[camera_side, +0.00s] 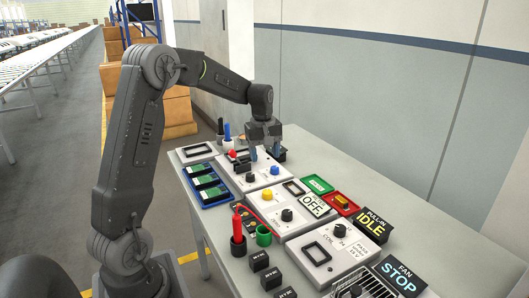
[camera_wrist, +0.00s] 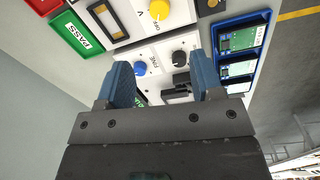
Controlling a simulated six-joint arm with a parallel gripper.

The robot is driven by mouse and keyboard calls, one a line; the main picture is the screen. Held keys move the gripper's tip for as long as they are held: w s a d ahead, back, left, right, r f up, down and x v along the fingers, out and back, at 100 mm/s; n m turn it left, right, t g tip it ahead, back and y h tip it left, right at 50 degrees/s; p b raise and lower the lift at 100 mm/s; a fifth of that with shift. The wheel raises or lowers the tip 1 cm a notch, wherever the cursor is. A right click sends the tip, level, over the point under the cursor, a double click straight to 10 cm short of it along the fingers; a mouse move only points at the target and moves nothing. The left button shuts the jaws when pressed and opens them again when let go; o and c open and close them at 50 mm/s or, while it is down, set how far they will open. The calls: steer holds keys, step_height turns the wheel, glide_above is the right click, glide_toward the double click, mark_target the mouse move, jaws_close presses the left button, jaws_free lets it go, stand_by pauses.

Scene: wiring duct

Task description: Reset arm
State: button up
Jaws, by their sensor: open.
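My gripper (camera_side: 265,152) is at the end of my bent arm, over the far part of the bench, above a white panel (camera_side: 262,182) with a blue button (camera_side: 275,170) and a black knob (camera_side: 250,177). In the wrist view my gripper (camera_wrist: 162,75) has its two blue fingers well apart, with nothing held between them. The blue button (camera_wrist: 140,67) and the black knob (camera_wrist: 179,58) show beyond and between the fingers. A dark block (camera_wrist: 177,90) also shows between them, partly hidden. Whether the fingertips touch anything cannot be told.
A blue tray (camera_side: 207,186) with green boards lies left of the panel. The wall is behind; the bench's right side (camera_side: 420,230) is bare.

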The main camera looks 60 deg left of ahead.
steer(key=shift+r, duration=0.15)
steer(key=s+d+r+m+t, duration=0.2)
steer(key=s+d+r+m, duration=0.3)
steer(key=d, duration=0.5)
steer(key=s+d+r+m+t, duration=0.1)
steer(key=s+d+r+m, duration=0.4)
steer(key=s+d, duration=0.4)
steer(key=s+d+f+m+t, duration=0.2)
steer(key=s+d+m, duration=0.3)
steer(key=s+m, duration=0.1)
steer(key=shift+s+d+f, duration=0.15)
steer(key=shift+f, duration=0.15)
